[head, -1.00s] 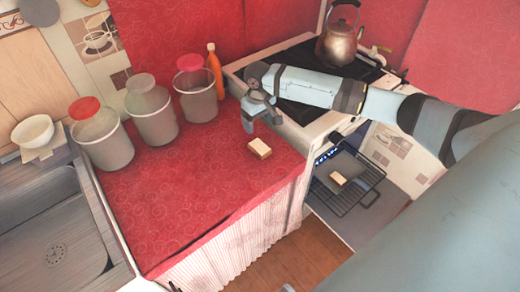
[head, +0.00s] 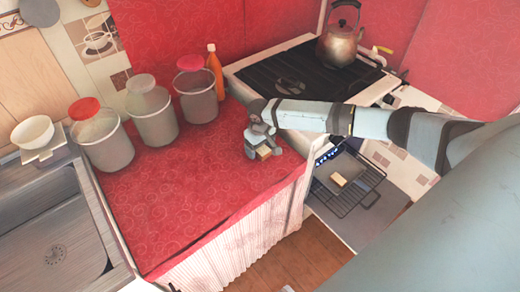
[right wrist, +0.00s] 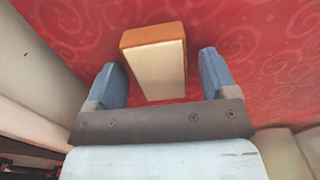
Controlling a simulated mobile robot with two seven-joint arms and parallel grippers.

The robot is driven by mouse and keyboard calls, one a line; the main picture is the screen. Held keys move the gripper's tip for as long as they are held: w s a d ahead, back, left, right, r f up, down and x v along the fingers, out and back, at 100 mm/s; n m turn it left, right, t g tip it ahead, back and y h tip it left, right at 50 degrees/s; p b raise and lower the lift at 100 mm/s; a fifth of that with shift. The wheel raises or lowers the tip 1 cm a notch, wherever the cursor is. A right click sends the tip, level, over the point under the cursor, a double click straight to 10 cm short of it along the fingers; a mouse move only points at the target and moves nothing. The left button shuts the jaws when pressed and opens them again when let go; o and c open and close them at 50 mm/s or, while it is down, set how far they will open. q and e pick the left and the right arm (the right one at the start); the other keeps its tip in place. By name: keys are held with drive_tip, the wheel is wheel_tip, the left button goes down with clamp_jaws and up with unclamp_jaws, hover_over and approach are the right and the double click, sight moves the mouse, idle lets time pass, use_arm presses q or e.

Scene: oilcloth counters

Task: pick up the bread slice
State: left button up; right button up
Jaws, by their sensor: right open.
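A small bread slice (head: 264,152), pale with a brown crust edge, lies on the red oilcloth counter (head: 190,195) near its right edge. My right gripper (head: 263,147) is right over it in the head view and hides part of it. In the right wrist view the bread slice (right wrist: 155,62) sits between the two blue fingers of my right gripper (right wrist: 162,78). The fingers are open, with a gap on each side of the slice. My left gripper is not in view.
Several lidded jars (head: 152,115) and an orange bottle (head: 215,72) stand at the counter's back. A kettle (head: 339,45) sits on the stove (head: 300,75). A second bread-like piece (head: 339,180) lies on the oven rack at right. The counter's front middle is clear.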

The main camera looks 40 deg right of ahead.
drive_tip(key=c, duration=1)
drive_tip(key=shift+r, duration=0.1)
